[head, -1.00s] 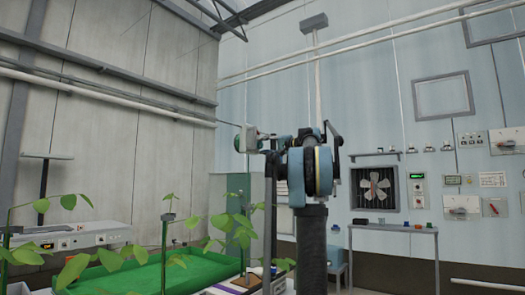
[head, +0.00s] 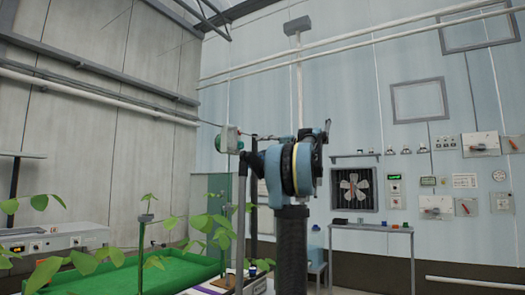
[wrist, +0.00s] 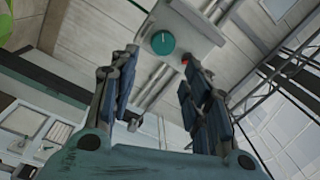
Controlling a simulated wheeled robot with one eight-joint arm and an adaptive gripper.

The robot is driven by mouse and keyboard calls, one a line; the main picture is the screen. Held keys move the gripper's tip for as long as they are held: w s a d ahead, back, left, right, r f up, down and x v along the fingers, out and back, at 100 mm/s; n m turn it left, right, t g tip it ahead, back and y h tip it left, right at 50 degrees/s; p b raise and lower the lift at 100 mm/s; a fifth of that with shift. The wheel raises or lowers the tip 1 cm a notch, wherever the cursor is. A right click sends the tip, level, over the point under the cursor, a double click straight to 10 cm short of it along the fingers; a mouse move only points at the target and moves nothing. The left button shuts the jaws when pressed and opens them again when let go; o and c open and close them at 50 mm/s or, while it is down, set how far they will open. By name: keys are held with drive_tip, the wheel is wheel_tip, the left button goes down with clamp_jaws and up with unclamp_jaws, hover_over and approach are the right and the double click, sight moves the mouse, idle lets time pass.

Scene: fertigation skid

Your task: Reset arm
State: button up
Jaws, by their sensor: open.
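My arm (head: 296,168) stands raised in the middle of the head view, its blue and black joint above a dark upright link. In the wrist view my gripper (wrist: 158,58) is open, with two dark jointed fingers spread apart and nothing between them. Beyond the fingertips is a pale box with a round teal knob (wrist: 163,43) and a small red spot beside the right finger. I cannot tell the distance or whether anything touches. In the head view, a green and white box (head: 229,139) is just left of my arm; the fingers cannot be made out there.
Leafy plants (head: 210,225) rise at front left around a green tray (head: 120,279). A grey bench unit (head: 55,240) stands at left. The far wall carries a fan (head: 353,187), switches and panels (head: 437,206). A narrow table (head: 370,228) stands below the fan.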

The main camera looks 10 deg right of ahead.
drive_tip(key=s+a+f+n+g+h, duration=0.1)
drive_tip(key=s+a+f+g+h, duration=0.15)
drive_tip(key=s+a+f, duration=0.65)
drive_tip(key=s+a+f+n+g+h, duration=0.1)
drive_tip(key=s+a+f+g, duration=0.35)
drive_tip(key=f, duration=0.95)
drive_tip(key=s+a+f+n+g+h, duration=0.15)
drive_tip(key=s+a+f, duration=0.25)
drive_tip(key=s+f, duration=0.6)
drive_tip(key=s+d+f+h, duration=0.2)
drive_tip(key=s+f, duration=0.5)
drive_tip(key=f, duration=0.5)
drive_tip(key=s+d+f+g+h, duration=0.1)
drive_tip(key=s+d+f+h, duration=0.1)
drive_tip(key=s+f, duration=0.6)
drive_tip(key=s+d+f+g+h, duration=0.1)
drive_tip(key=s+f+h, duration=0.3)
drive_tip(key=f, duration=1.3)
drive_tip(key=s+d+n, duration=0.1)
drive_tip(key=s, duration=0.3)
drive_tip(key=shift+s+d+h, duration=0.2)
drive_tip(key=shift+d+h, duration=0.05)
drive_tip(key=shift+h, duration=0.05)
